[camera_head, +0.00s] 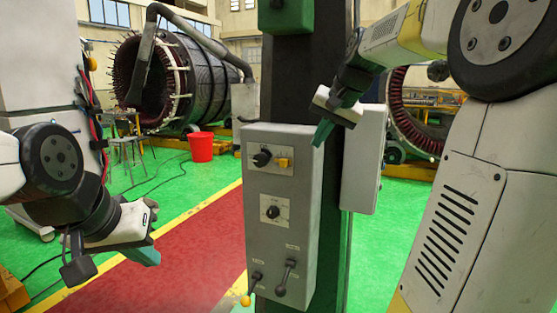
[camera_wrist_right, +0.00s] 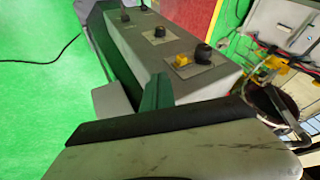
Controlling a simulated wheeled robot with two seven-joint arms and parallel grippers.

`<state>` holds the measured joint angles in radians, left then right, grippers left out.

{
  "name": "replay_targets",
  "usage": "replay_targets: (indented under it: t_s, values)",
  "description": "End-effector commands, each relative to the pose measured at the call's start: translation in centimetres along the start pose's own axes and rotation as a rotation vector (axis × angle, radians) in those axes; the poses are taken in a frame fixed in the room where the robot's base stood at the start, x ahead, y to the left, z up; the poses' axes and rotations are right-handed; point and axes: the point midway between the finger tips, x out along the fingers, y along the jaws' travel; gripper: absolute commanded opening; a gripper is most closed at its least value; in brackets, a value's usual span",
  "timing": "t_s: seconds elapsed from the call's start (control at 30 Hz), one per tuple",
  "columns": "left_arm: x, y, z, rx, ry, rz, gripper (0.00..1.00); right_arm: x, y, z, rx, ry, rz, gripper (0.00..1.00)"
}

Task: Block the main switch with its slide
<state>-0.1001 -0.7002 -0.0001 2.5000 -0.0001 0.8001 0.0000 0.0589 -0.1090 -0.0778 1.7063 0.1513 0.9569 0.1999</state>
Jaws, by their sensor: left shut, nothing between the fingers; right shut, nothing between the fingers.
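The grey control box (camera_head: 284,215) stands upright on a dark column. At its top is the main switch, a black knob (camera_head: 262,158) on a pale plate. Its yellow slide (camera_head: 284,162) sits just right of the knob; a small gap shows between them. In the right wrist view the knob (camera_wrist_right: 203,53) and the yellow slide (camera_wrist_right: 181,61) show at the box's end. My right gripper (camera_head: 322,133), green-tipped, is shut and empty beside the box's upper right edge; its fingers (camera_wrist_right: 157,92) also show in the wrist view. My left gripper (camera_head: 148,256) is shut and empty, low at left.
Below the switch are a second black knob (camera_head: 272,212) and two levers, one yellow-tipped (camera_head: 246,299) and one black (camera_head: 286,275). A pale box (camera_head: 363,160) is right of the column. A red bucket (camera_head: 201,147) and a large stator (camera_head: 185,80) stand behind. Space left of the control box is clear.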

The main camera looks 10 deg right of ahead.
Motion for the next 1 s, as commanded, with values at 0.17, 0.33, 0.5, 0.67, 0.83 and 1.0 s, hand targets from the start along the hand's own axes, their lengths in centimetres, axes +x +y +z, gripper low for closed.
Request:
replay_targets:
  t_s: [0.17, 0.33, 0.5, 0.67, 0.83, 1.0]
  values:
    - [0.0, 0.0, 0.0, 0.000, 0.000, 0.000, 0.00, 0.5, 0.1, -2.5, 0.040, 0.010, 0.001, 0.00]
    - [0.0, 0.0, 0.0, 0.000, 0.000, 0.000, 0.00, 0.5, 0.1, -2.6, 0.044, 0.010, 0.000, 0.00]
    - [0.0, 0.0, 0.0, 0.000, 0.000, 0.000, 0.00, 0.5, 0.1, -2.6, 0.043, 0.010, 0.000, 0.00]
    - [0.0, 0.0, 0.0, 0.000, 0.000, 0.000, 0.00, 1.4, 0.1, -2.6, 0.042, 0.008, 0.001, 0.00]
    - [0.0, 0.0, 0.0, 0.000, 0.000, 0.000, 0.00, 4.2, 0.1, -2.5, 0.042, 0.006, 0.001, 0.00]
    - [0.0, 0.0, 0.0, 0.000, 0.000, 0.000, 0.00, 8.0, 0.1, -2.5, 0.042, 0.005, 0.002, 0.00]
